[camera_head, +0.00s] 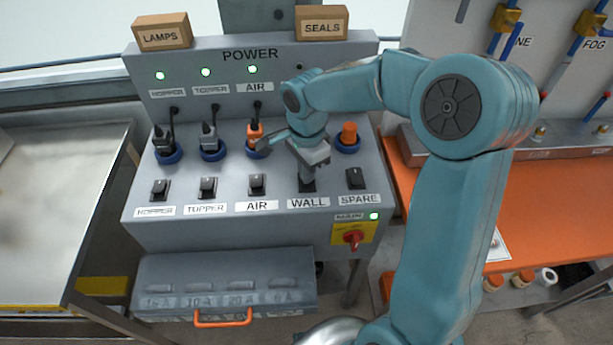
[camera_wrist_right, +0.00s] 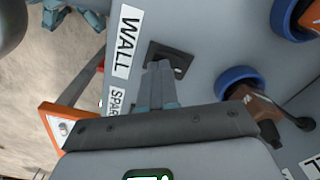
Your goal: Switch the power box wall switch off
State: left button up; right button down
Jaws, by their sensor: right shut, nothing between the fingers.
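The grey power box (camera_head: 240,225) has a row of black rocker switches on its sloped front. The wall switch (camera_head: 307,187) sits above the WALL label (camera_head: 308,203), and my right gripper mostly covers it in the head view. My right gripper (camera_head: 308,174) is shut and empty, its fingers pointing down at this switch. In the right wrist view the closed fingertips (camera_wrist_right: 160,68) reach the near edge of the black switch plate (camera_wrist_right: 178,58); I cannot tell whether they touch the rocker or which way it is tipped. My left gripper is not in view.
The air switch (camera_head: 257,184) and spare switch (camera_head: 355,178) flank the wall switch. Plugs in blue-ringed sockets stand above, including an orange spare plug (camera_head: 349,132). A red rotary knob (camera_head: 353,239) sits below right. Three upper lamps glow green; another lamp (camera_head: 299,66) is dark.

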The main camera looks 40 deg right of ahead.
notch_tip(320, 180, up, 6)
jog(key=p, duration=0.4)
jog(key=shift+r, duration=0.2)
dwell(0.4)
